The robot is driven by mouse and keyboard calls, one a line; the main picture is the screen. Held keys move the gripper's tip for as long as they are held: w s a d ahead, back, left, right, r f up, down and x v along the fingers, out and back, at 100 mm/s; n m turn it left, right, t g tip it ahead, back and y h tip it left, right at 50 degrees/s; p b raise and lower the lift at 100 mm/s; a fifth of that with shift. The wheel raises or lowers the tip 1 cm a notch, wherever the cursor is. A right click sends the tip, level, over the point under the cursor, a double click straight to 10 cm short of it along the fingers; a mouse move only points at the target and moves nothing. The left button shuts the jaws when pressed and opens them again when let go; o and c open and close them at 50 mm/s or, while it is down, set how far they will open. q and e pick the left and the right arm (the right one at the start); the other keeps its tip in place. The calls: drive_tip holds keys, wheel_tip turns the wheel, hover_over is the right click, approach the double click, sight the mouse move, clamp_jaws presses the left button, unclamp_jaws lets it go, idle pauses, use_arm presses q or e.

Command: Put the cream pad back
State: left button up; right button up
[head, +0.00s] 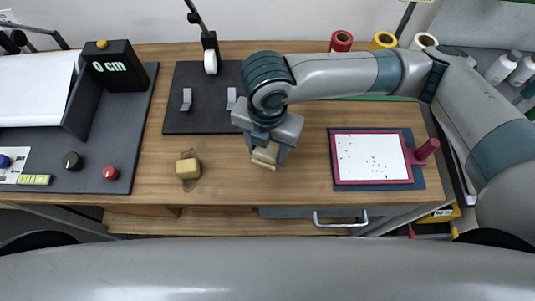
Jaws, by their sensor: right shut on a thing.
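My right gripper (266,158) hangs over the middle of the wooden table, its arm coming in from the right. It is shut on the cream pad (264,163), whose pale lower edge shows between and below the fingers. The rest of the pad is hidden by the gripper. I cannot tell whether the pad touches the table. My left gripper is not in view.
A yellowish block (187,169) sits on a dark outline on the table to the left. A red-framed white screen (371,182) lies on a blue mat at right. A dark board (190,122) with two clips is behind.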

sight(267, 156)
drive_tip(key=shift+f+p, duration=0.7)
drive_tip(key=shift+f, duration=1.3)
drive_tip(key=shift+f, duration=0.15)
drive_tip(key=o, duration=1)
wheel_tip(267, 156, up, 12)
drive_tip(key=b, duration=0.3)
drive_tip(key=shift+r, duration=0.2)
